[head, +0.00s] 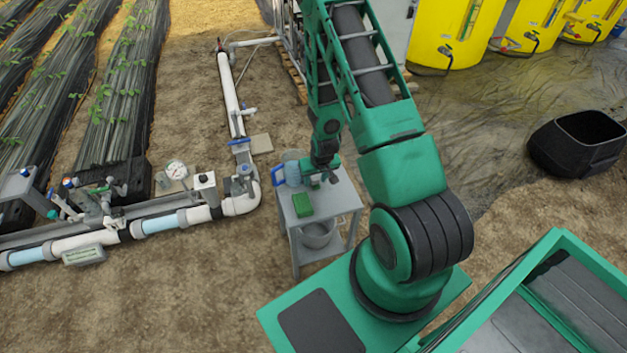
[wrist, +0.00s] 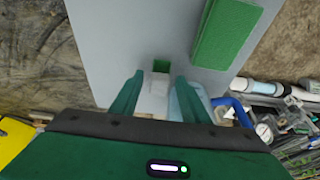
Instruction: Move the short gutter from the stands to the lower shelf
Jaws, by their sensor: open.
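I cannot make out a short gutter or its stands in either view. My gripper (head: 322,177) is over the top of a small grey table (head: 338,196). In the wrist view my gripper (wrist: 160,88) is open, with its two green fingers apart above the tabletop (wrist: 125,40). A pale, partly see-through thing shows between and behind the fingers; I cannot tell whether they touch it. A light-blue jug with a blue handle (head: 279,174) stands beside my gripper, partly hidden by it. The table's lower shelf is mostly hidden and holds a grey bucket (head: 317,234).
A green block (head: 302,204) lies on the tabletop and also shows in the wrist view (wrist: 226,35). White pipes (head: 229,90) with valves run left of the table. A black tub (head: 578,143) and yellow tanks (head: 455,35) stand to the right. Bare soil lies around the table.

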